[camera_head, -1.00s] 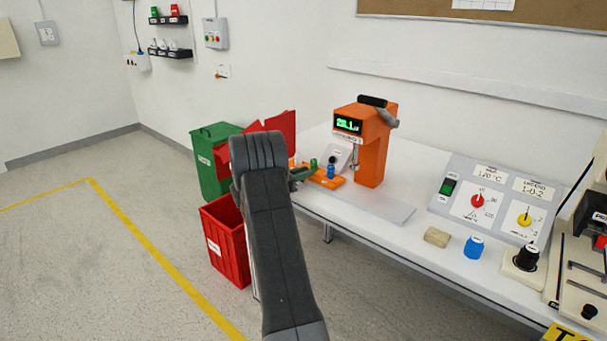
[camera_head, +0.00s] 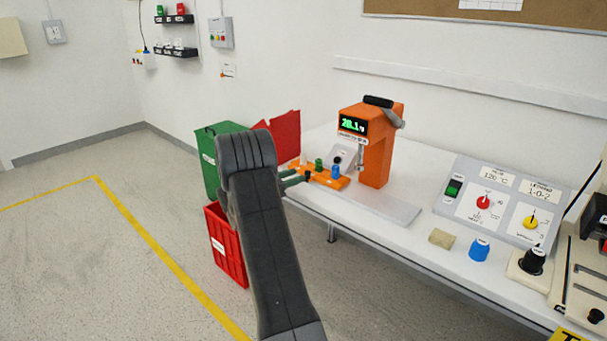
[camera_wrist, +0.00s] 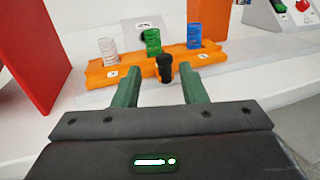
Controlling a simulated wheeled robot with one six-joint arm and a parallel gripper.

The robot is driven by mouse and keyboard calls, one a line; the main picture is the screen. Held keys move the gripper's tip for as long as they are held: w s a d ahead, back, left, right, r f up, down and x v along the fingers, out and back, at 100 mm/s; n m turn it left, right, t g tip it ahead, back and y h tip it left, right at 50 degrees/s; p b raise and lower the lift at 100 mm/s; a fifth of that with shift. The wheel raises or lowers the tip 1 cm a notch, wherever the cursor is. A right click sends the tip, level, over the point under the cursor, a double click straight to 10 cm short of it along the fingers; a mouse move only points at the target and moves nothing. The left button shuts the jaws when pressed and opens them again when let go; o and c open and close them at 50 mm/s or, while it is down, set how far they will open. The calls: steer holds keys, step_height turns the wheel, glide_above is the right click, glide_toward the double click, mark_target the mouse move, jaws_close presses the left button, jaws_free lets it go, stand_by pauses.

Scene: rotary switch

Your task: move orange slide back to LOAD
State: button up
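The orange slide (camera_wrist: 150,65) lies on the bench and carries a white ribbed cylinder (camera_wrist: 107,50), a green one (camera_wrist: 152,41) and a blue one (camera_wrist: 194,30). A black knob (camera_wrist: 164,67) stands up at its front edge. In the head view the slide (camera_head: 328,179) is partly hidden by my arm. My gripper (camera_wrist: 162,84) is open, with its green fingers on either side of the knob's line. The knob shows in the gap, apart from both fingers; I cannot tell whether it is between the tips or just ahead.
An orange press (camera_head: 376,150) with a green display stands behind the slide. A red panel (camera_wrist: 27,55) stands close at left. Green (camera_head: 208,165) and red (camera_head: 227,245) bins are on the floor. A control panel (camera_head: 498,203) and loose knobs are at right.

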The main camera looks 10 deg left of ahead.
mark_target(307, 171)
steer(key=v, duration=0.8)
steer(key=shift+s+a, duration=0.15)
steer(key=shift+a, duration=0.1)
steer(key=x, duration=1.4)
steer(key=shift+s, duration=0.15)
steer(key=shift+d, duration=0.1)
